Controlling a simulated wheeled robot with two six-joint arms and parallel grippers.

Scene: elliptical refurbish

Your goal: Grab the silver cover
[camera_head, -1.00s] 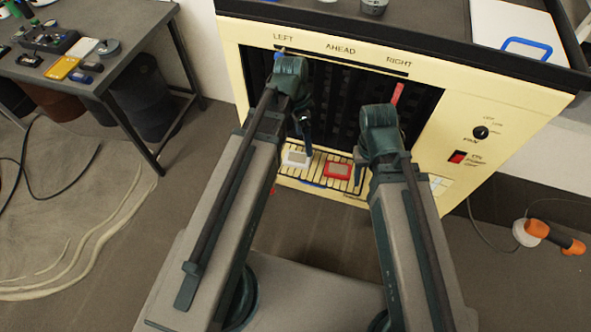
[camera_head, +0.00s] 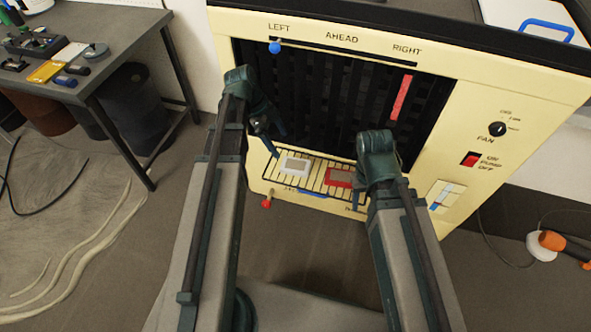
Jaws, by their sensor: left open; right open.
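A small silver-white square piece (camera_head: 295,166), which looks like the silver cover, lies on the slatted ledge (camera_head: 311,180) at the bottom of the cream cabinet. A red-framed square piece (camera_head: 340,178) lies just to its right. My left gripper (camera_head: 274,148) is open, just left of and above the silver piece, and apart from it as far as I can see. My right gripper (camera_head: 357,192) is open near the right side of the red piece. My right arm partly hides the red piece and the right end of the ledge.
The cream cabinet (camera_head: 465,100) has a blue slider knob (camera_head: 274,47), a red strip (camera_head: 401,97), a fan dial (camera_head: 498,129) and a red switch (camera_head: 470,159). A dark workbench (camera_head: 118,50) stands at the left. An orange tool (camera_head: 563,245) lies at the right. Open floor lies between.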

